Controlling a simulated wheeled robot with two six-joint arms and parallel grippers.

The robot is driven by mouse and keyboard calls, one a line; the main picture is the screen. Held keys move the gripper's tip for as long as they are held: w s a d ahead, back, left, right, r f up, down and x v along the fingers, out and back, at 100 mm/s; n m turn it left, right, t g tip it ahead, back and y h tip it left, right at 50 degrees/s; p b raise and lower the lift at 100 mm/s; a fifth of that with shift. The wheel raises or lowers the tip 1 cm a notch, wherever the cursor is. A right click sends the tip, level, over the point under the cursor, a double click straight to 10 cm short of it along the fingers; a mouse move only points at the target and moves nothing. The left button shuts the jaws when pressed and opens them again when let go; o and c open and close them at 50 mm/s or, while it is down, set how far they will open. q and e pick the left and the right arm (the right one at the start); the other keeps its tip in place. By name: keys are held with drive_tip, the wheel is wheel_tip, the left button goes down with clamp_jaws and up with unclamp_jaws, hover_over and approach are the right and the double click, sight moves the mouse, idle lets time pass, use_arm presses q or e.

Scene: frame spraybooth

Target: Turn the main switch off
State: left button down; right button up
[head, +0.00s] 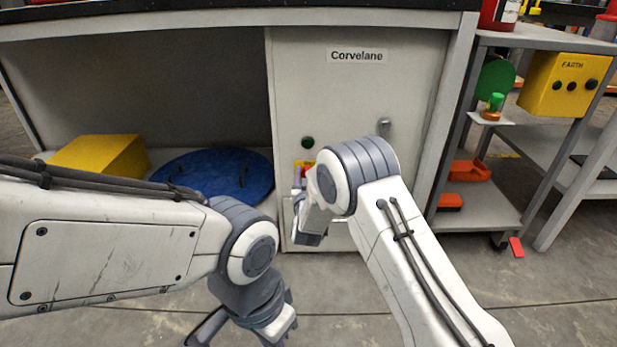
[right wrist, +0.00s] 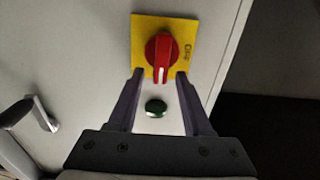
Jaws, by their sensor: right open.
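The main switch is a red rotary knob (right wrist: 162,58) on a yellow plate (right wrist: 145,27) on the grey cabinet door. Its white mark points toward the dark green button (right wrist: 155,108), and the lettering "OFF" is at the plate's right side in the right wrist view. My right gripper (right wrist: 158,76) is open, its fingertips apart on either side of the knob's lower end; contact cannot be told. In the head view, the right arm partly covers the switch (head: 304,167). My left gripper (head: 238,332) hangs at the bottom, its fingers partly cut off.
An open bay at left holds a yellow box (head: 98,155) and a blue round lid (head: 222,172). A shelf rack (head: 490,205) stands at right.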

clamp_jaws()
drive_tip(key=shift+d, duration=0.1)
